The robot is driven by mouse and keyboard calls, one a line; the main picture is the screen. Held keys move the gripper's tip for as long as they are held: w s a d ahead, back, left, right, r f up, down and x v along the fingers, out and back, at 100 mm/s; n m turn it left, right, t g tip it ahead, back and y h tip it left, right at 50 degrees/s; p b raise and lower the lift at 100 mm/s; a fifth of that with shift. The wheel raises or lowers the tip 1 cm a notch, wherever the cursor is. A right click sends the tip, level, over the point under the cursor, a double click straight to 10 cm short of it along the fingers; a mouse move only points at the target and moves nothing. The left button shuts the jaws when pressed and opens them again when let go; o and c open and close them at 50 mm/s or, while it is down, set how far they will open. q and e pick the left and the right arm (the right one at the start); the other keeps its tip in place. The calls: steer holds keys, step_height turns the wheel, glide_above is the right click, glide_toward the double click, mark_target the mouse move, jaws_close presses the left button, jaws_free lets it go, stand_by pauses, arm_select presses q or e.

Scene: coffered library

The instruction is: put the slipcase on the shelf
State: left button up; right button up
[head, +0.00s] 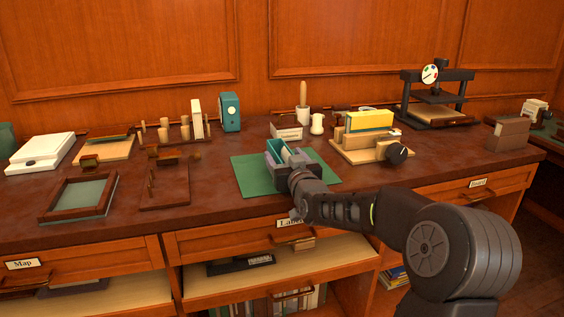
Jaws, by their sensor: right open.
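My right gripper (290,160) reaches in from the right, low over the green mat (250,178). It is open, with its jaws around or just above a small teal and pale block (284,150), which may be the slipcase. The gripper hides much of this block, and I cannot tell whether they touch. A purple-grey part shows beside it. A teal upright case with a white disc (230,112) stands farther back. An open pale shelf (225,283) lies under the counter, below the drawers. My left gripper is not in view.
The brown counter (215,205) holds a wooden frame (78,211) at left and a wooden block rack with a yellow block (369,121) right of the mat. A black press (436,90) and a brown box (508,133) stand at right. Labelled drawers line the front.

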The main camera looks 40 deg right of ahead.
steer(key=shift+c, duration=0.4)
jaws_close()
step_height(320, 180, up, 10)
steer(key=p, duration=0.2)
stand_by(0.6)
stand_by(0.5)
